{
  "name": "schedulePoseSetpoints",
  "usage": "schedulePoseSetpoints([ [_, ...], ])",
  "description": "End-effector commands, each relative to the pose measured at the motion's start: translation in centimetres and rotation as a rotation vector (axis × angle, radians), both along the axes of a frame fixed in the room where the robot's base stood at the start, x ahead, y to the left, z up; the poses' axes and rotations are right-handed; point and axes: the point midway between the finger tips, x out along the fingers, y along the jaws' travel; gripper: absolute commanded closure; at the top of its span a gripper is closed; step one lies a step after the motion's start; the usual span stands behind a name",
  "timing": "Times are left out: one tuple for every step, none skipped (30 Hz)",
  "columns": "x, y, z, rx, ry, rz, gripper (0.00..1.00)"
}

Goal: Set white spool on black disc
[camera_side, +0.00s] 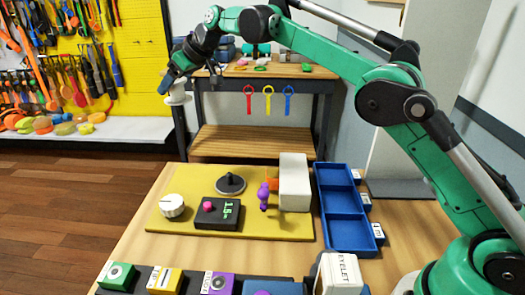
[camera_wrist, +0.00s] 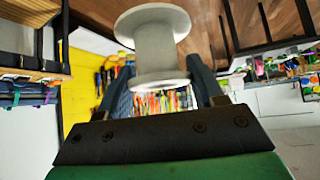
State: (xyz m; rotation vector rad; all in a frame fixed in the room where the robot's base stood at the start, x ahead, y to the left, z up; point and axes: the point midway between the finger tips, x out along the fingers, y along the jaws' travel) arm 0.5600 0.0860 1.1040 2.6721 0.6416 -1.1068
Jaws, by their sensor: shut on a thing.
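The white spool (camera_side: 178,97) hangs high at the upper left in the side view, beyond the table's back left and in front of the far shelf. My gripper (camera_side: 170,84) is shut on it. In the wrist view the spool (camera_wrist: 154,45) sits between the two fingers of my gripper (camera_wrist: 160,76), with its wide flanges showing. The black disc (camera_side: 230,185), with a short upright post at its middle, lies on the yellow board, well below and to the right of the spool. It is bare and is not seen in the wrist view.
The yellow board (camera_side: 160,219) also carries a white knob (camera_side: 172,206), a dark box with a pink button (camera_side: 217,214), a purple figure (camera_side: 264,196) and a tall white block (camera_side: 294,182). A blue tray (camera_side: 345,205) stands to the right. Labelled boxes line the front edge.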

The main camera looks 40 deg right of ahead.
Motion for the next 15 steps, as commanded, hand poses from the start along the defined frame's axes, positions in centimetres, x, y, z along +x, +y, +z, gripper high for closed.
schedulePoseSetpoints([
  [0.0, 0.0, 0.0, 0.0, 0.0, 0.0, 0.91],
  [0.0, 0.0, 0.0, 0.0, 0.0, 0.0, 0.91],
  [0.0, 0.0, 0.0, 0.0, 0.0, 0.0, 0.91],
  [0.0, 0.0, 0.0, 0.0, 0.0, 0.0, 0.91],
  [0.0, 0.0, 0.0, 0.0, 0.0, 0.0, 0.91],
  [0.0, 0.0, 0.0, 0.0, 0.0, -0.001, 0.91],
  [-0.1, -0.1, 0.1, 0.0, 0.0, -0.004, 0.91],
  [-0.2, -0.2, 0.1, 0.0, 0.001, -0.008, 0.91],
  [-0.3, -0.3, 0.3, 0.0, 0.002, -0.015, 0.91],
  [-0.5, -0.4, 0.4, -0.001, 0.003, -0.021, 0.91],
  [-0.8, -0.6, 0.6, -0.002, 0.004, -0.03, 0.91],
  [-1.1, -0.9, 0.8, -0.003, 0.005, -0.044, 0.91],
  [-1.5, -1.2, 1.0, -0.003, 0.007, -0.056, 0.91],
  [-1.9, -1.4, 1.2, -0.003, 0.009, -0.069, 0.91],
  [-2.6, -1.8, 1.4, -0.005, 0.01, -0.088, 0.91],
])
